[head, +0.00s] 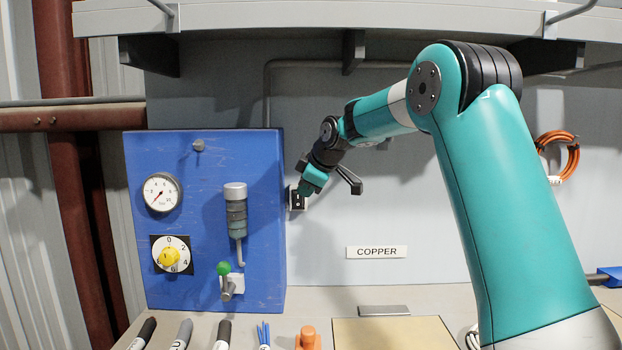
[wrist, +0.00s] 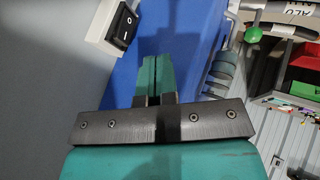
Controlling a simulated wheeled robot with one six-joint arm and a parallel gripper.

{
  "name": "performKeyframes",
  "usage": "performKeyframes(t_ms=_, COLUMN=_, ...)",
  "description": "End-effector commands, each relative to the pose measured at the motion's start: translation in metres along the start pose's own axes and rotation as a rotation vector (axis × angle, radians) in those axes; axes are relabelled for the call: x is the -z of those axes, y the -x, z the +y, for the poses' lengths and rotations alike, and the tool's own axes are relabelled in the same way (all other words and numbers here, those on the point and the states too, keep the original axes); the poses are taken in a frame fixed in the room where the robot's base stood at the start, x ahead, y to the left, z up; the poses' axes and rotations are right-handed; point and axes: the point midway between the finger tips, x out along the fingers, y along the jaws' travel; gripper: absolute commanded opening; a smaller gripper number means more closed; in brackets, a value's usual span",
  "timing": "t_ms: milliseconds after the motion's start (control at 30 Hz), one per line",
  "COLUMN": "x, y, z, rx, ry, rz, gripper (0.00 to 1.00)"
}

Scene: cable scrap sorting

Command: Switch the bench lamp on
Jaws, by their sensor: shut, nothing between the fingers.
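A black rocker switch in a white housing (head: 297,200) is on the grey wall just right of the blue panel. In the wrist view the rocker switch (wrist: 123,24) is at the upper left, with I and O marks on its face. My gripper (head: 303,190) is right at the switch in the head view and partly covers it. In the wrist view its teal fingers (wrist: 155,62) are shut together and empty, with the switch up and left of their tips. I cannot tell whether they touch it. No lamp is identifiable in either view.
The blue panel (head: 215,280) carries a gauge (head: 162,192), a yellow dial (head: 171,257), a grey cylinder (head: 236,210) and a green-knobbed lever (head: 224,268). A COPPER label (head: 377,252) is on the wall. A shelf (head: 350,18) overhangs.

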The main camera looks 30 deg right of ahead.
Motion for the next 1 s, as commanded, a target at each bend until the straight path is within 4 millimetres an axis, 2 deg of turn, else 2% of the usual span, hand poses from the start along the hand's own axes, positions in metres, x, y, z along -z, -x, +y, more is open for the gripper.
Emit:
performKeyframes(t_ms=100, x=0.0, y=-0.027, z=-0.001, rx=0.005, ry=0.0, rz=-0.002, gripper=0.0)
performKeyframes(t_ms=233, x=0.002, y=-0.05, z=0.003, rx=0.002, ry=0.0, rz=0.0, gripper=0.0)
performKeyframes(t_ms=333, x=0.003, y=-0.053, z=0.021, rx=-0.001, ry=-0.002, rz=-0.001, gripper=0.0)
performKeyframes(t_ms=500, x=0.003, y=-0.06, z=0.034, rx=0.001, ry=0.0, rz=0.0, gripper=0.0)
performKeyframes(t_ms=1000, x=0.004, y=-0.061, z=0.038, rx=0.006, ry=-0.002, rz=-0.001, gripper=0.0)
